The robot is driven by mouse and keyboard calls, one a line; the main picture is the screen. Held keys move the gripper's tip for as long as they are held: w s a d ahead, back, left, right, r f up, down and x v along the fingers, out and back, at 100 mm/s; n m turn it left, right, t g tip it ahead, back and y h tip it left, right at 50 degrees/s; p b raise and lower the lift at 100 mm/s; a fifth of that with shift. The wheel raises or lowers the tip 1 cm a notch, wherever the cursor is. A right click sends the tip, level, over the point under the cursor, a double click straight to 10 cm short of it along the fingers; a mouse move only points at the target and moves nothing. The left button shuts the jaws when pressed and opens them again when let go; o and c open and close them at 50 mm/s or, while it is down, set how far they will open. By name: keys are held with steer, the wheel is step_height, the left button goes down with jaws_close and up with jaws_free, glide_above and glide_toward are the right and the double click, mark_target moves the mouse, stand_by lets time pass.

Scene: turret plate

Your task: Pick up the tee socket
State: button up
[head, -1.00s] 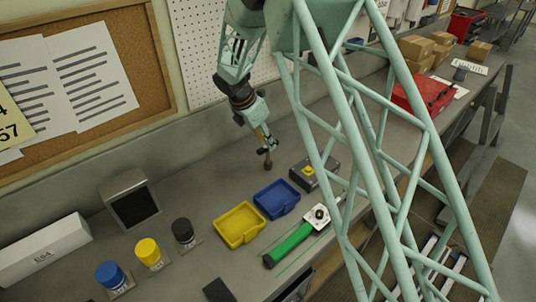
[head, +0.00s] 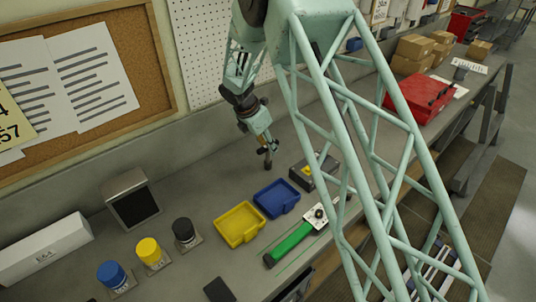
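The tee socket appears to be the small dark upright piece (head: 267,162) on the bench behind the blue tray, with a short crossbar near its top. My gripper (head: 266,146) is right at its upper part, pointing down. The gripper is small and dark here, so I cannot tell whether its fingers are open or closed on the piece, or whether they touch it. The lower end of the piece seems to be at the bench top.
A blue tray (head: 277,199) and a yellow tray (head: 239,224) lie in front. A green-handled tool with a pale plate (head: 290,243) and a grey box (head: 302,179) are to the right. Blue, yellow and black-capped jars (head: 184,232) stand left. Bare bench lies left of the gripper.

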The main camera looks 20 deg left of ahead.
steer(key=shift+c, duration=0.7)
jaws_close()
steer(key=shift+r, duration=0.2)
steer(key=shift+r+b, duration=0.5)
steer(key=shift+r, duration=4.35)
steer(key=shift+d, duration=0.1)
steer(key=w+d+r+m, duration=0.1)
steer(key=w+d+m, duration=0.1)
steer(key=d, duration=0.9)
steer(key=w+d+r+m+g+h+b, duration=0.1)
steer(key=w+d+m, duration=0.2)
steer(key=d, duration=0.8)
steer(key=shift+w+r+h, duration=0.3)
steer(key=shift+w+r, duration=0.05)
steer(key=shift+w, duration=0.5)
steer(key=shift+d, duration=0.1)
